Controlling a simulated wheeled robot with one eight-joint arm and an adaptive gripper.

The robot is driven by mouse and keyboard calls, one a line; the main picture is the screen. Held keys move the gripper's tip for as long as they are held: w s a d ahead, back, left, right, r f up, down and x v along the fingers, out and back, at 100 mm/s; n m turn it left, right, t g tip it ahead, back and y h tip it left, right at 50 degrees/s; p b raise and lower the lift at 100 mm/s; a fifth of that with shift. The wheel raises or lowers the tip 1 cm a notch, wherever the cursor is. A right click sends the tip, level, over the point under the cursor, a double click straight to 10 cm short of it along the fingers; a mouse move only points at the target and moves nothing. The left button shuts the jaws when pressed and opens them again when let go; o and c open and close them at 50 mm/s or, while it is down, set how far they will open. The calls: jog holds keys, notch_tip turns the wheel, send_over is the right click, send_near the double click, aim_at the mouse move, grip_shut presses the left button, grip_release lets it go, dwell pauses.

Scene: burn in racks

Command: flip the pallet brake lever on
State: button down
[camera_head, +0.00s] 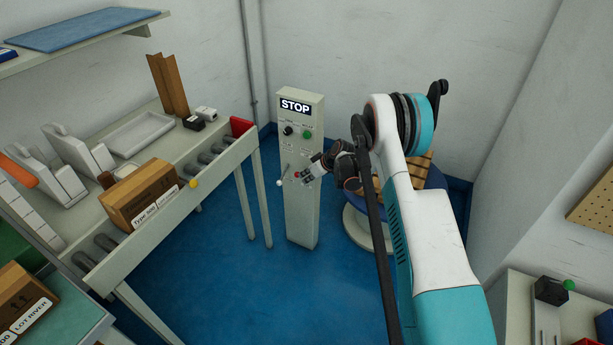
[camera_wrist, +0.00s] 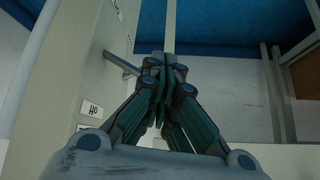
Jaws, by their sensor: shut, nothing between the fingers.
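A grey control post (camera_head: 303,215) with a STOP sign stands on the blue floor. A small lever (camera_head: 284,176) with a pale knob sticks out of its front and points downward. The lever also shows in the wrist view as a grey rod (camera_wrist: 122,62) coming off the post's face. My gripper (camera_head: 300,178) is in front of the post, just right of the lever. In the wrist view its fingers (camera_wrist: 158,65) are shut with nothing between them, close to the rod's end. Whether they touch the rod is hard to tell.
The post also carries a black knob (camera_head: 288,130) and a green button (camera_head: 307,134). A roller bench (camera_head: 225,160) with a cardboard box (camera_head: 142,195) stands left. A round stand (camera_head: 368,232) with a brown load is partly hidden behind my arm. Floor in front is clear.

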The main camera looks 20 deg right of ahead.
jog(key=shift+s+f, duration=0.1)
jog(key=shift+f, duration=0.05)
notch_tip(320, 180, down, 7)
jog(key=s+a+t+h, duration=0.1)
jog(key=shift+f+n, duration=0.15)
jog(key=shift+n, duration=0.15)
dwell(0.4)
jog(key=shift+r, duration=0.8)
